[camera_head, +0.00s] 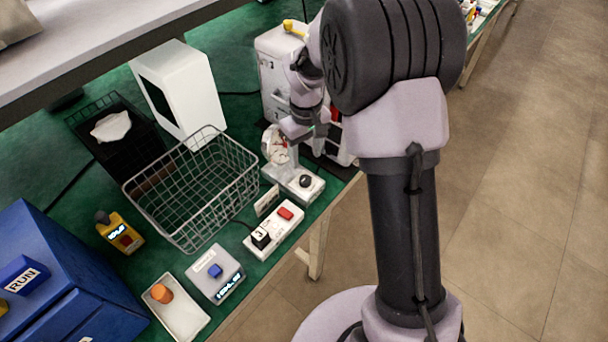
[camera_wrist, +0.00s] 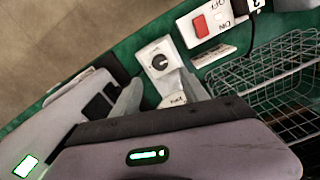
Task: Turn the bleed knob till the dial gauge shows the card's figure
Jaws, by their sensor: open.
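The bleed knob (camera_head: 305,181) is a black round knob on a white block beside the bench's front edge. In the wrist view the knob (camera_wrist: 160,62) shows a pale pointer mark. The dial gauge (camera_head: 275,144), round and white-faced, stands behind the block. Its reading is too small to tell, and only a bit of it (camera_wrist: 176,99) shows in the wrist view. The card (camera_head: 267,200) lies left of the block; its figure cannot be read. My gripper (camera_wrist: 160,88) is open and empty, fingers apart, short of the knob. In the head view it is above and behind the knob, partly hidden.
A wire basket (camera_head: 190,190) stands left of the gauge. A power strip (camera_head: 274,230) with a red switch lies in front of the card. A white machine (camera_head: 275,75) stands behind. A scale (camera_head: 215,272) and white tray (camera_head: 176,310) are at the front left.

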